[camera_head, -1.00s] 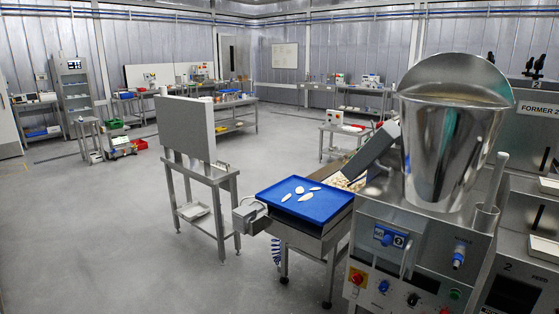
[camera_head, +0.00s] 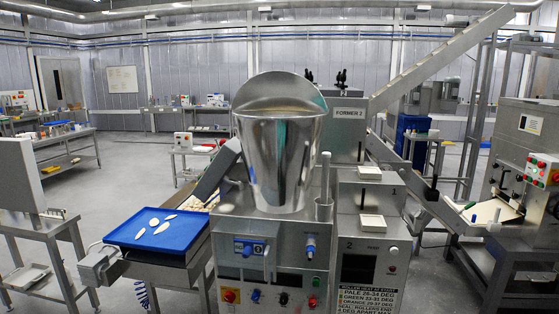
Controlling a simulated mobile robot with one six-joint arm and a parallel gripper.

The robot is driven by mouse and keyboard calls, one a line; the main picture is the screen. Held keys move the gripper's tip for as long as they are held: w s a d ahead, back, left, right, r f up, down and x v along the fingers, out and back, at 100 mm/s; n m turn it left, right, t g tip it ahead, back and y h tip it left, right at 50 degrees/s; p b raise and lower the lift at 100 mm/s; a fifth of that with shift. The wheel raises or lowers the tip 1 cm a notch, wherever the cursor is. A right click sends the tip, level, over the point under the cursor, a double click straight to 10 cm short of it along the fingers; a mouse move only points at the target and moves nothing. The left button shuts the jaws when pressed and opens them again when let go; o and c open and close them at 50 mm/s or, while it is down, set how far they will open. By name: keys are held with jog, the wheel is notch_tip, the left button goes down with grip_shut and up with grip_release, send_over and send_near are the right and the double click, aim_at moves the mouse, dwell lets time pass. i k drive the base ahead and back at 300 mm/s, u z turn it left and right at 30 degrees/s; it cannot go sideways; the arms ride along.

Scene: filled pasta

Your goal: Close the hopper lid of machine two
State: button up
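Machine two (camera_head: 265,255) stands in the middle of the head view, with a "FORMER 2" sign (camera_head: 350,113) behind it and a "2" on its front panel. Its shiny steel hopper (camera_head: 276,160) sits on top. The round hopper lid (camera_head: 280,88) is tilted up at the back of the hopper rim, so the hopper is open. What is inside the hopper is hidden from this angle. My gripper is not in view.
A blue tray (camera_head: 158,230) with several pale pieces lies left of the machine. A grey panel stand (camera_head: 35,200) is at the far left. An inclined conveyor (camera_head: 440,58) rises behind on the right. Another machine (camera_head: 525,150) stands at the right edge. Open floor lies at the back left.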

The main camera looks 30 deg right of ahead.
aim_at(281, 90)
jog(key=u, duration=0.15)
jog(key=k, duration=0.2)
jog(key=z, duration=2.85)
jog(key=i, duration=1.85)
jog(key=z, duration=0.05)
